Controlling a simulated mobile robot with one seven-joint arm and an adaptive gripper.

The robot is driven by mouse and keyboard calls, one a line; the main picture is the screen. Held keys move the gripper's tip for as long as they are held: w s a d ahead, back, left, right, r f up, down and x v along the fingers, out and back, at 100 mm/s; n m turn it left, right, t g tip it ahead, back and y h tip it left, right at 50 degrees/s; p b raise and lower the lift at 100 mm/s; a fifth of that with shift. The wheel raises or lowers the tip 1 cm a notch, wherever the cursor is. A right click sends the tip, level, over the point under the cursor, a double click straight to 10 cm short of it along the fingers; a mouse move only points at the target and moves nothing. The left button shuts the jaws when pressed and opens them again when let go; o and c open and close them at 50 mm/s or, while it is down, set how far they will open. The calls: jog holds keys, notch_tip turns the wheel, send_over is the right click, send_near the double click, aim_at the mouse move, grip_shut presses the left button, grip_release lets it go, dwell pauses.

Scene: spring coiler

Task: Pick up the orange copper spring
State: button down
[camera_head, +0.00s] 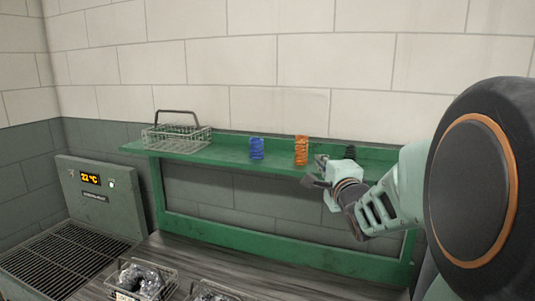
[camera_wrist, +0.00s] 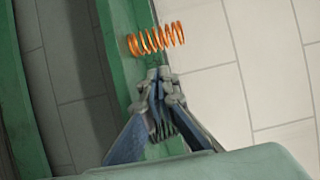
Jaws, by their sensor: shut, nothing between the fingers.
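The orange copper spring (camera_head: 301,151) stands upright on the green shelf (camera_head: 220,150), right of the blue spring. In the wrist view the orange spring (camera_wrist: 156,39) lies across the picture just beyond my fingertips. My gripper (camera_head: 318,170) is at the shelf's front edge, just right of and below the orange spring. In the wrist view my gripper (camera_wrist: 160,78) has its fingertips together with nothing between them. The tips look close to the spring, and I cannot tell if they touch it.
A blue spring (camera_head: 257,148) and a wire basket (camera_head: 177,137) stand on the shelf to the left. A dark object (camera_head: 350,152) stands behind my gripper. Trays with shiny items (camera_head: 143,279) are on the lower table. A grey unit with a display (camera_head: 98,190) is at the left.

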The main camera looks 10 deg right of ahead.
aim_at(293, 168)
jog(key=w+b, duration=0.1)
jog(key=w, duration=0.1)
jog(key=w+b, duration=0.1)
jog(key=w, duration=0.1)
jog(key=w+b, duration=0.1)
jog(key=w, duration=0.1)
jog(key=shift+w+d+f, duration=0.1)
jog(key=shift+d+f, duration=0.05)
jog(key=shift+d, duration=0.25)
jog(key=shift+w+d+b, duration=0.25)
jog(key=shift+w+b, duration=0.1)
jog(key=shift+w, duration=0.7)
jog(key=a, duration=0.3)
jog(key=s+a, duration=0.1)
jog(key=a, duration=0.2)
jog(key=shift+s+a, duration=0.15)
jog(key=shift+a, duration=0.25)
